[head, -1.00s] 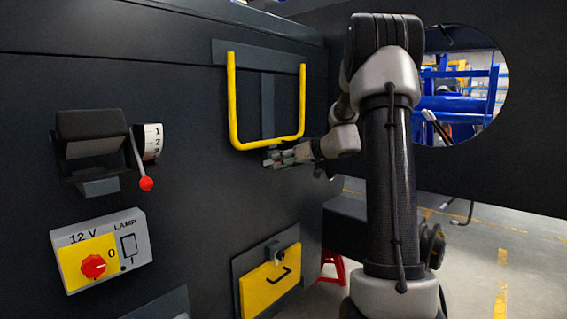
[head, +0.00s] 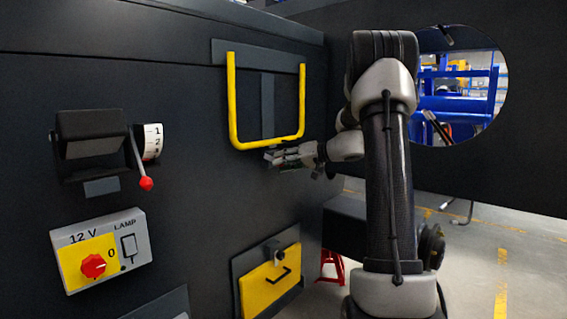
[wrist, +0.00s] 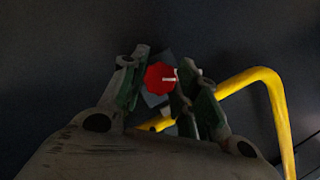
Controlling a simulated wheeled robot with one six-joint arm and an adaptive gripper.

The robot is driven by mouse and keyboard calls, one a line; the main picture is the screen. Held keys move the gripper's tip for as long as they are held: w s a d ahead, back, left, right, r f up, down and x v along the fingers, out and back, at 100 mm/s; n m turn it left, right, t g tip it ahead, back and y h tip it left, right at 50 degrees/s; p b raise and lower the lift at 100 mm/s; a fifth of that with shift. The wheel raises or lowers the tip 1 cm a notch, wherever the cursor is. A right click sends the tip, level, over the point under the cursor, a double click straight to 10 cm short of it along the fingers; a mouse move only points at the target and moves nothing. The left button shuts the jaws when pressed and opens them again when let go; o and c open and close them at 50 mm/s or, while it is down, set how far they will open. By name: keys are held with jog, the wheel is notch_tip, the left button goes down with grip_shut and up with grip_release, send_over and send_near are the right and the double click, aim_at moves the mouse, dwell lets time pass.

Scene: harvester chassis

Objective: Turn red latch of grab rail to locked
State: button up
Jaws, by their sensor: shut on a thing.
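The yellow grab rail (head: 232,105) hangs as a U on the dark panel in the head view; its bend also shows in the wrist view (wrist: 272,90). The red latch (wrist: 159,77) is a round red knob with a pale mark pointing right in the wrist view. My gripper (wrist: 157,84) has its two fingers on either side of the knob, shut on it. In the head view my gripper (head: 272,157) is at the panel just below the rail's bottom bar, and hides the latch there.
Left on the panel are a lever with a red ball (head: 146,184) and a 12 V lamp box (head: 100,250) with a red knob. A yellow flap (head: 270,284) sits below my gripper. Open floor (head: 480,260) lies to the right.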

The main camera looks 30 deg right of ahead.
jog(key=m+y, duration=0.1)
jog(key=m, duration=0.2)
jog(key=m+t+y, duration=0.1)
jog(key=m+y, duration=0.1)
jog(key=m, duration=0.2)
jog(key=m+t+y, duration=0.1)
jog(key=m, duration=0.2)
jog(key=shift+d+f+m, duration=0.1)
jog(key=shift+f+m, duration=0.15)
jog(key=shift+m, duration=0.05)
dwell(0.6)
jog(key=o, duration=1)
jog(key=v, duration=1.2)
jog(key=shift+f, duration=0.3)
